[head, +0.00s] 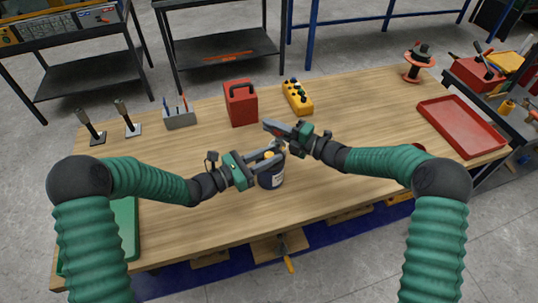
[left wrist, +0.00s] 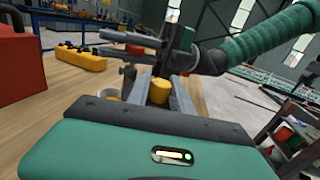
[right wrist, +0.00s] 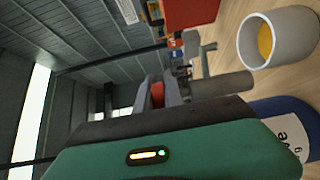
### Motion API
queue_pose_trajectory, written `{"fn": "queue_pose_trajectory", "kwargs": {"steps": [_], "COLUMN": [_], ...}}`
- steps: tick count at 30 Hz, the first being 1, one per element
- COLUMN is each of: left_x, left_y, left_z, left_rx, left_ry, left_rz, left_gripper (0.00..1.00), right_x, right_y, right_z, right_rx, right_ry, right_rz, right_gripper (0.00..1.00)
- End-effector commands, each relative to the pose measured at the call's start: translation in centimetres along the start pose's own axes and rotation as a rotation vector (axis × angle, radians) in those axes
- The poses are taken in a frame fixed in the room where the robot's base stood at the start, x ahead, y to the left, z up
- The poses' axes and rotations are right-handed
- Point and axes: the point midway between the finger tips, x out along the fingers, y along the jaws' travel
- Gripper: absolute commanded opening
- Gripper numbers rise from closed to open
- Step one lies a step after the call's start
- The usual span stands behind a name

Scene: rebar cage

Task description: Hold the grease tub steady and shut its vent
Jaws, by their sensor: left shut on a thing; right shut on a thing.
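The grease tub (head: 271,180) is a dark blue can with a white label, upright near the front middle of the table. Its blue side also shows in the right wrist view (right wrist: 284,112). My left gripper (head: 270,156) is shut at the tub's top, on a yellow knob (left wrist: 160,91) that shows between its fingers. My right gripper (head: 272,128) is shut just above and behind the tub. A small red piece (right wrist: 157,94) shows between its fingers; it looks like the vent's handle, but is mostly hidden. A grey cylinder (right wrist: 222,85) sits beside those fingers. The vent's position is unclear.
A red box (head: 240,103) and a yellow button box (head: 297,96) stand behind the grippers. A grey cup (right wrist: 279,38) with yellow inside is close to the tub. A red tray (head: 461,125) lies at right. The table's front right is clear.

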Motion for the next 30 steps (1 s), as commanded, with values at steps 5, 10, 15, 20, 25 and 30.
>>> {"fn": "queue_pose_trajectory", "kwargs": {"steps": [5, 10, 15, 20, 25, 30], "left_x": [-0.05, 0.02, 0.06, 0.07, -0.04, -0.10], "left_y": [0.06, -0.02, -0.03, 0.01, 0.14, 0.17], "left_z": [0.16, 0.17, 0.18, 0.24, 0.21, 0.18], "left_rx": [-0.002, 0.001, 0.003, 0.004, 0.006, 0.008], "left_ry": [-0.008, -0.014, -0.018, -0.023, -0.022, -0.021], "left_rz": [0.138, 0.263, 0.369, 0.440, 0.483, 0.495], "left_gripper": [0.00, 0.00, 0.00, 0.00, 0.00, 0.00], "right_x": [-0.02, 0.00, 0.02, 0.04, 0.05, 0.06], "right_y": [-0.09, -0.09, -0.08, -0.07, -0.07, -0.07], "right_z": [-0.17, -0.19, -0.22, -0.25, -0.30, -0.31], "right_rx": [0.000, 0.001, 0.001, 0.001, 0.001, 0.001], "right_ry": [0.004, 0.004, 0.005, 0.006, 0.006, 0.007], "right_rz": [-0.002, -0.001, -0.001, -0.001, -0.001, -0.001], "right_gripper": [0.00, 0.00, 0.00, 0.00, 0.00, 0.00]}}
